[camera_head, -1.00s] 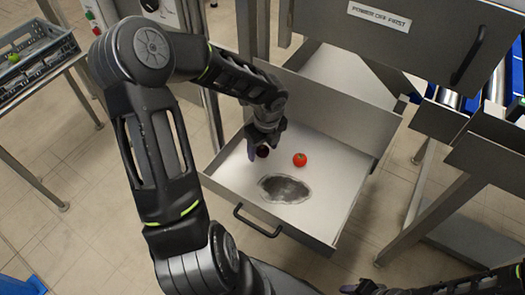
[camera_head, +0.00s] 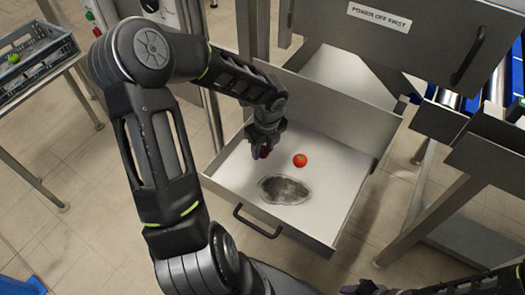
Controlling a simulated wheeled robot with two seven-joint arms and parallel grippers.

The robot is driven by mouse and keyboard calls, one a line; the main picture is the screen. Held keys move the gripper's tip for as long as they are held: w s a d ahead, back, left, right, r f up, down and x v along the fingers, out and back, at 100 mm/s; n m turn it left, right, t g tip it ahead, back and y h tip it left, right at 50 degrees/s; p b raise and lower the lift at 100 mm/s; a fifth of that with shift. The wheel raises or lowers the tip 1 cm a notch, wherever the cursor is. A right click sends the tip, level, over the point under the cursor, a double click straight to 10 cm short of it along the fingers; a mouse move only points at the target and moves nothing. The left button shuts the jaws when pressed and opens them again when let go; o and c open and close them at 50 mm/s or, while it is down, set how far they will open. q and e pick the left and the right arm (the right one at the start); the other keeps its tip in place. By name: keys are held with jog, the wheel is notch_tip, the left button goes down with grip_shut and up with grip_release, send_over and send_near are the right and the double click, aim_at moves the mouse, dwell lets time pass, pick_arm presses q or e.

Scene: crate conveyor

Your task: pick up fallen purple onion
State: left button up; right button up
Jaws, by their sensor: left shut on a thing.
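My left gripper (camera_head: 265,147) reaches down into the open metal drawer (camera_head: 225,185), toward its left side. It is shut on the purple onion (camera_head: 264,153), a small dark purple shape showing between the fingers. The fingers cover most of the onion, and I cannot tell whether it still touches the drawer floor. My right gripper is not clearly in view; only dark parts of my right arm show at the bottom right edge.
A red tomato (camera_head: 300,160) lies in the drawer right of my left gripper. A dark stain (camera_head: 284,189) marks the drawer floor in front. A grey crate (camera_head: 40,62) with a green item stands at the upper left. A metal cabinet (camera_head: 425,40) overhangs the drawer's back right.

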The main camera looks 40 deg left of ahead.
aim_at(264, 149)
pick_arm(q)
grip_shut()
jog(key=shift+r, duration=0.1)
notch_tip(264, 149, up, 10)
jog(key=p, duration=0.3)
jog(key=shift+d, duration=0.15)
dwell(0.5)
